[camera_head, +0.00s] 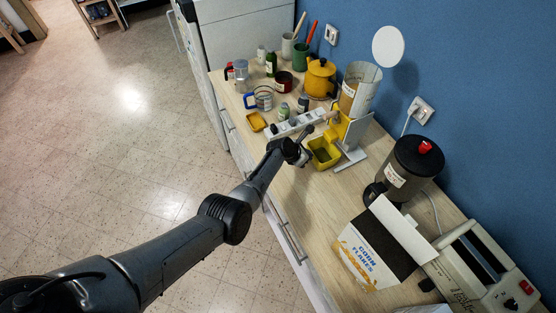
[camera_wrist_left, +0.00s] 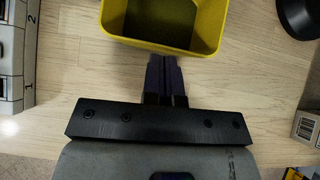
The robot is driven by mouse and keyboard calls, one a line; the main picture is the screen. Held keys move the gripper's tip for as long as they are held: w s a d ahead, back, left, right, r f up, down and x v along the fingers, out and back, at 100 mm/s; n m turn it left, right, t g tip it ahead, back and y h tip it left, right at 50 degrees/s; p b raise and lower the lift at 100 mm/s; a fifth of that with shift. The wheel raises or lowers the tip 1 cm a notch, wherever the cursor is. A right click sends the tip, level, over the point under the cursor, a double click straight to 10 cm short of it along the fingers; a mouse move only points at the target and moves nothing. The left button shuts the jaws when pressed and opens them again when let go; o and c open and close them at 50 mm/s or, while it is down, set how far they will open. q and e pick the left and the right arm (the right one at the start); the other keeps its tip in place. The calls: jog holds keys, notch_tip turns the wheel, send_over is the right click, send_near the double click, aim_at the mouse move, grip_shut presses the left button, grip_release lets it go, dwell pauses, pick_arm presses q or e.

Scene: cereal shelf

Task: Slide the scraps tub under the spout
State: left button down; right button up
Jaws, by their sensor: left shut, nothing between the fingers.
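The scraps tub is a yellow open-topped tub (camera_head: 313,160) on the counter, with a dark greenish inside. In the left wrist view its near wall (camera_wrist_left: 160,44) crosses the top of the picture. My left gripper (camera_wrist_left: 164,60) is shut and empty, its fingertips just short of that wall; I cannot tell whether they touch it. In the head view the left gripper (camera_head: 306,157) is beside the tub's left side. The yellow dispenser body (camera_head: 354,128) with a clear labelled hopper (camera_head: 362,88) stands behind the tub. The spout itself is hard to make out.
A white numbered block (camera_head: 296,124) lies left of the tub, also in the left wrist view (camera_wrist_left: 14,50). A dark canister (camera_head: 412,165) and a cereal box (camera_head: 368,255) stand nearer. Counter before the tub is bare.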

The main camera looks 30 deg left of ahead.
pick_arm(q)
jog(key=s+p, duration=0.1)
jog(key=s+a+p, duration=0.1)
jog(key=s+r+p, duration=0.1)
jog(key=shift+s+a+r+p, duration=0.1)
jog(key=shift+s+a+p, duration=0.05)
jog(key=shift+a+p, duration=0.2)
jog(key=p+v, duration=0.3)
jog(key=v, duration=0.5)
jog(key=shift+s+a, duration=0.2)
jog(key=shift+s, duration=0.15)
jog(key=shift+r, duration=0.15)
